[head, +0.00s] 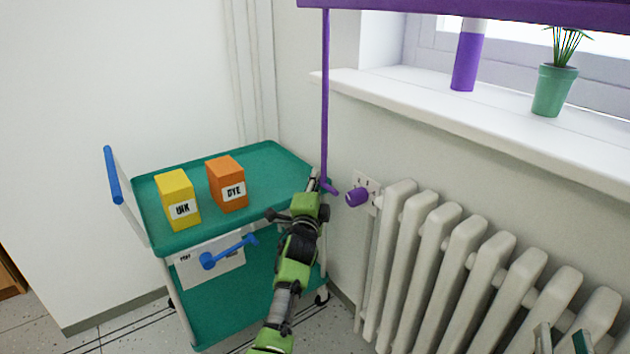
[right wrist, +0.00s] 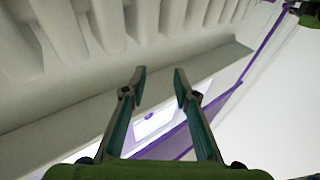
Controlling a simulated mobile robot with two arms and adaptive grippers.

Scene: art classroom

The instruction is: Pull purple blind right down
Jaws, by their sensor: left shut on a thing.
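The purple blind (head: 470,10) shows as a purple strip along the top edge of the head view, above the window. A thin purple rod (head: 325,95) hangs from near its left end and ends in a crank with a purple knob (head: 357,196). My left gripper (head: 318,184) is shut on the rod's lower end, beside the crank; its fingers partly hide the contact. My right gripper (head: 563,341) is at the bottom right in front of the radiator. In the right wrist view its fingers (right wrist: 159,72) are apart with nothing between them.
A teal trolley (head: 270,150) stands left of the rod with a yellow box (head: 178,200) and an orange box (head: 226,183) on top. A white radiator (head: 450,260) stands below the sill (head: 430,98). A purple cylinder (head: 465,65) and potted plant (head: 552,90) stand on the sill.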

